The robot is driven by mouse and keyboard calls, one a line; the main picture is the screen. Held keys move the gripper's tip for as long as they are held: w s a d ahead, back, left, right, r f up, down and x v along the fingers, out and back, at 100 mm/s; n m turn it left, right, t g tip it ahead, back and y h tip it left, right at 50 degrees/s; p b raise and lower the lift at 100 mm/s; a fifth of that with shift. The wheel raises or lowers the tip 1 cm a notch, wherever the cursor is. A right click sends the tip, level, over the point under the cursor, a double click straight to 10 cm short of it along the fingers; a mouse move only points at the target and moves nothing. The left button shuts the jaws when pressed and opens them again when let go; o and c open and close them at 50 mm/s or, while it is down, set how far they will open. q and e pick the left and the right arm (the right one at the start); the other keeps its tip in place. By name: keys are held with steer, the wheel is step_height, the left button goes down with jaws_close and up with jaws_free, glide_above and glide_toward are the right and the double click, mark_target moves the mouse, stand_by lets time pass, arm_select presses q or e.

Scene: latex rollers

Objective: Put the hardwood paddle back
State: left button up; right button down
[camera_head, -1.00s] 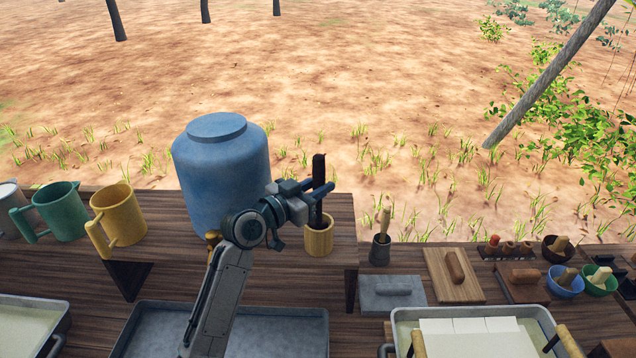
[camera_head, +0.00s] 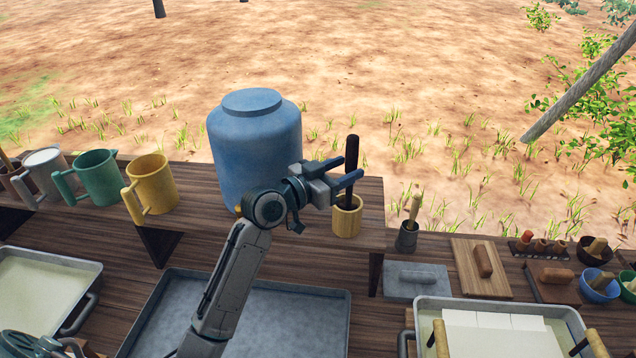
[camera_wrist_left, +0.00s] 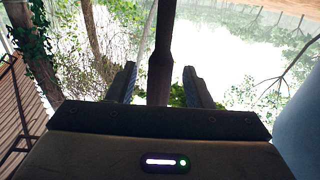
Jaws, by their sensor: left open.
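The dark hardwood paddle (camera_head: 351,160) stands upright in the light wooden cup (camera_head: 346,222) on the raised shelf. My left gripper (camera_head: 354,178) is open, with its fingers on either side of the paddle's upper part, just above the cup's rim. In the left wrist view the paddle (camera_wrist_left: 161,60) rises between the two spread fingers (camera_wrist_left: 163,88), with a gap on both sides. The lower end of the paddle is hidden inside the cup. My right gripper is not in view.
A big blue barrel (camera_head: 254,145) stands close left of the gripper. Yellow (camera_head: 154,184) and green (camera_head: 99,178) jugs stand further left. A grey pot with a pestle (camera_head: 408,235) is to the right. An empty grey tray (camera_head: 300,300) lies below the shelf.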

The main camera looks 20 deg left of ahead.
arm_select(q)
steer(key=b+v, duration=0.2)
steer(key=v, duration=0.8)
steer(key=shift+b, duration=0.4)
